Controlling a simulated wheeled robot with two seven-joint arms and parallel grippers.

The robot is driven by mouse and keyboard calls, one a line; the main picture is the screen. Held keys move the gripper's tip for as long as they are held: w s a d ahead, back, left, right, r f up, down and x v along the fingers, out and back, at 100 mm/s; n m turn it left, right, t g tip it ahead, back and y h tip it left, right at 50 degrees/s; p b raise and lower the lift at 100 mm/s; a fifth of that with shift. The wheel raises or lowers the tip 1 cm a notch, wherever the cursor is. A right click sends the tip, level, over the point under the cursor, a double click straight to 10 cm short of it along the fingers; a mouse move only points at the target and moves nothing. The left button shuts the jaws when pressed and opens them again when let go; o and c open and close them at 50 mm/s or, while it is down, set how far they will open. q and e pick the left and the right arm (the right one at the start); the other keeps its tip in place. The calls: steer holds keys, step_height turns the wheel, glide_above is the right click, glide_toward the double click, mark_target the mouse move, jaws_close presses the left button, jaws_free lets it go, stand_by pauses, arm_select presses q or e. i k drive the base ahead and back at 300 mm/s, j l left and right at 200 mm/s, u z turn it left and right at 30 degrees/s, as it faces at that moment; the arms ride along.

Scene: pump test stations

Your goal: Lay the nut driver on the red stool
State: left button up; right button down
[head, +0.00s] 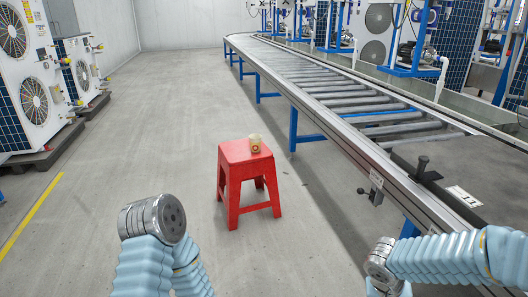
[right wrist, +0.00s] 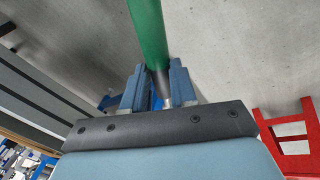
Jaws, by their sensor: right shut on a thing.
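The stool also shows in part at the right edge of the right wrist view (right wrist: 268,127). My right gripper (right wrist: 162,75) is shut on the nut driver (right wrist: 149,30), at the dark part below its green handle. The handle runs out of the top of the picture. The right gripper and nut driver are hidden in the head view. My left wrist shows at lower left, but its gripper fingers do not.
White fan units (head: 38,75) stand on the left. The grey floor (head: 150,120) around the stool is clear.

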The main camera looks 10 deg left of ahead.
mark_target(235, 150)
steer(key=i+j+u, duration=0.15)
steer(key=i+j, duration=0.3)
steer(key=i+j+u, duration=0.1)
steer(key=i+j, duration=0.3)
steer(key=i+j+u, duration=0.15)
steer(key=i+j, duration=0.15)
steer(key=i, duration=0.3)
steer(key=i+j+u, duration=0.1)
steer(key=i+j, duration=0.2)
steer(key=i, duration=0.2)
